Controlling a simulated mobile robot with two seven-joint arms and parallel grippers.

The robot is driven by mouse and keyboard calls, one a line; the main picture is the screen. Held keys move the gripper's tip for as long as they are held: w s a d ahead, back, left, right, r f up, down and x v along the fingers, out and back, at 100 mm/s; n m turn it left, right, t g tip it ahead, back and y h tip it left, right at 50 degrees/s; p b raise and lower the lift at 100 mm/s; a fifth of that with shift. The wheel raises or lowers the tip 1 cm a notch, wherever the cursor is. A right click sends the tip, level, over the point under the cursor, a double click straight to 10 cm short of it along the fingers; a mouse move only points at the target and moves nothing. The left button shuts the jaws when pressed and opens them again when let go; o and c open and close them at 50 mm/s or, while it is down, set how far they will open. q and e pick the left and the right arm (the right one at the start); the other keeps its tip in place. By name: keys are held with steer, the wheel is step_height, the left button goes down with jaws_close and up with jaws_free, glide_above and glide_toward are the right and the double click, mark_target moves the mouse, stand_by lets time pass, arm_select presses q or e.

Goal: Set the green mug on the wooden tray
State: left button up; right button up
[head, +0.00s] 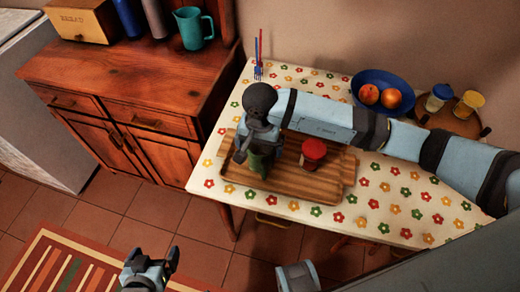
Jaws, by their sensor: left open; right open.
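The green mug (261,166) stands on the left part of the wooden tray (306,186), which lies on the flower-patterned table. My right gripper (256,150) is directly above and at the mug, with its open fingers near the mug's upper part. The gripper and wrist hide much of the mug, and I cannot tell whether the fingers touch it. My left gripper (152,258) is open and empty, low in front of the table over the floor.
A red-lidded jar (313,150) stands on the tray right of the mug. A blue bowl (383,80) of fruit and a round board (455,122) with small shakers are at the back right. A wooden cabinet (130,70) with a teal pitcher (193,28) stands left.

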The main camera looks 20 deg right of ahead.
step_height(320, 180, up, 9)
stand_by(0.7)
steer(key=shift+s+f, duration=0.1)
